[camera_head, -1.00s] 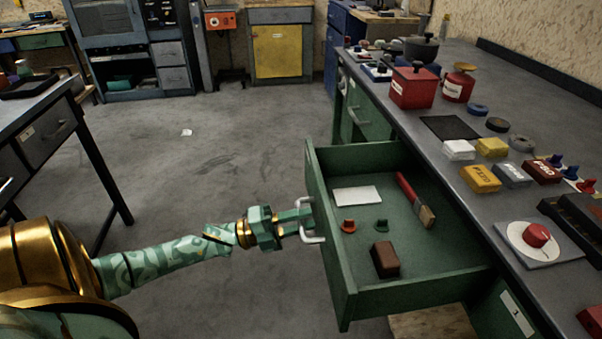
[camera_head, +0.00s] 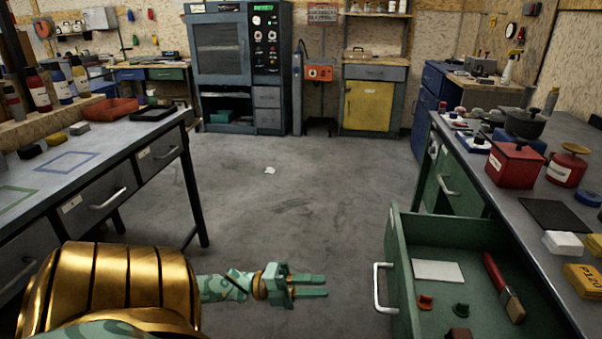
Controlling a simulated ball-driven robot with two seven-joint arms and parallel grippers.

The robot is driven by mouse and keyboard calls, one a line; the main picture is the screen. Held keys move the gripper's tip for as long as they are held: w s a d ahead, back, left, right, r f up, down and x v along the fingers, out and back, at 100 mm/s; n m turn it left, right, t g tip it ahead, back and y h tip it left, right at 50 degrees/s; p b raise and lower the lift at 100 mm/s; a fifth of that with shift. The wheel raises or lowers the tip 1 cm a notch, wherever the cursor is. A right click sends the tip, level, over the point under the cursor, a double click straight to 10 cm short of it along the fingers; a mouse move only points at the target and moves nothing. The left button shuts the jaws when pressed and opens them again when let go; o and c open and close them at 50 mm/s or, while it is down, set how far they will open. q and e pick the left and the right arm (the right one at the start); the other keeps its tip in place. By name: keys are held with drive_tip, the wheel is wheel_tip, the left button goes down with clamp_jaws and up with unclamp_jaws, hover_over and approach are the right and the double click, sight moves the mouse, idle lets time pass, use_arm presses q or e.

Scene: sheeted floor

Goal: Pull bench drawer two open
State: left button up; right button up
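The green bench drawer (camera_head: 398,274) at the right stands pulled well out from the bench, with its inside showing. Its pale U-shaped handle (camera_head: 378,288) is on the front face. My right gripper is out of view.
The grey bench top (camera_head: 478,160) holds a red box (camera_head: 514,166), a black pot (camera_head: 525,124) and several small items. Another green drawer front with a handle (camera_head: 447,186) is farther back. A left table (camera_head: 60,180) has grey drawers. The floor between is clear except for a white scrap (camera_head: 269,170).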

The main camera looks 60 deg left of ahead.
use_arm(q)
drive_tip(key=v, duration=0.3)
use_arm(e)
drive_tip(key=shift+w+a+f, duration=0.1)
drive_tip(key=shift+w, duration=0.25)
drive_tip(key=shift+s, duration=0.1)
